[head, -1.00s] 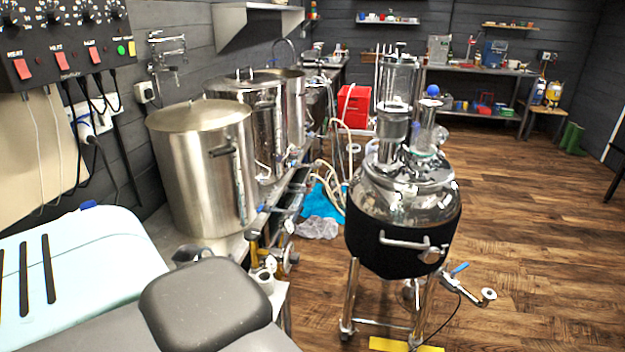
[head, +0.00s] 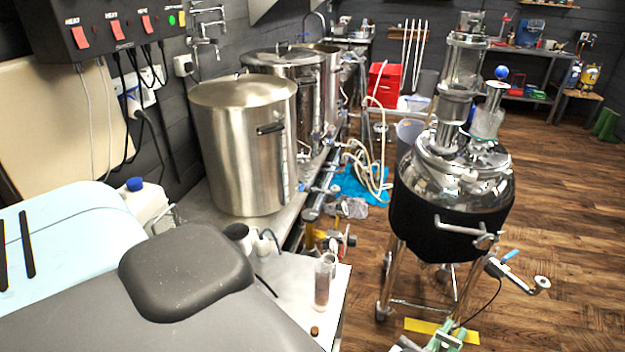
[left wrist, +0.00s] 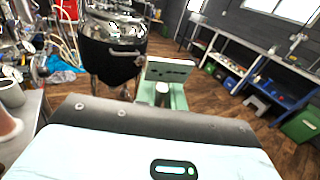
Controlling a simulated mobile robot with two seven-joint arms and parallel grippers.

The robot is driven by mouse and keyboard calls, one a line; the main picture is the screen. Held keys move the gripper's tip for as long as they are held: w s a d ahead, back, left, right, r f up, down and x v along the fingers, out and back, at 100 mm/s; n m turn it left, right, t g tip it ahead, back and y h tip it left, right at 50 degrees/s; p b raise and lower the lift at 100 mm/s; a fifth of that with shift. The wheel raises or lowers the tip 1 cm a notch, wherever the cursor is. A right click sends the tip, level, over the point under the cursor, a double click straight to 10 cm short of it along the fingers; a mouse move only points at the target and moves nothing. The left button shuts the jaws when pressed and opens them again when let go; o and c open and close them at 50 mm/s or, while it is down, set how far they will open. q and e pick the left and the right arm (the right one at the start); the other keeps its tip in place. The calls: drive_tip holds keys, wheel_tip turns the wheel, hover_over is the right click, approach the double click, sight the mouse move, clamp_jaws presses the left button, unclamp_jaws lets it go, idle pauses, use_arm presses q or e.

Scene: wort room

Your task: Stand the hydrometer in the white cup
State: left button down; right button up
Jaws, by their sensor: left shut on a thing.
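The white cup (head: 238,236), dark inside, stands upright on the steel bench by the big pot. It also shows at the left edge of the left wrist view (left wrist: 12,95). My left gripper (head: 428,342), with pale green fingers, is at the bottom edge of the head view, to the right of the bench and well apart from the cup. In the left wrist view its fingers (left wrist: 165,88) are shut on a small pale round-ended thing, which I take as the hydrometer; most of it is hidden. My right gripper is not in view.
A clear jar (head: 322,286) with reddish liquid stands near the bench's front edge, with a small cork (head: 314,330) beside it. A steel pot (head: 243,150) stands behind the cup. A black-jacketed vessel (head: 452,205) stands on legs to the right.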

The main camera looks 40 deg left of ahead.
use_arm(q)
drive_tip(key=shift+a, duration=0.2)
drive_tip(key=w+a+r+n+g+y, duration=0.3)
drive_tip(key=w+a+n+y, duration=0.15)
drive_tip(key=a, duration=0.45)
drive_tip(key=w+a+r+n+g+y, duration=0.25)
drive_tip(key=a+y, duration=0.25)
drive_tip(key=a, duration=0.3)
drive_tip(key=w+a+r+n+g+y, duration=0.2)
drive_tip(key=w+a+n+g+y, duration=0.15)
drive_tip(key=a, duration=0.55)
drive_tip(key=a+n+g+y, duration=0.2)
drive_tip(key=a+n+g, duration=0.2)
drive_tip(key=a, duration=0.4)
drive_tip(key=shift+s+a+g, duration=0.15)
drive_tip(key=shift+s+g, duration=0.2)
drive_tip(key=shift+g, duration=0.35)
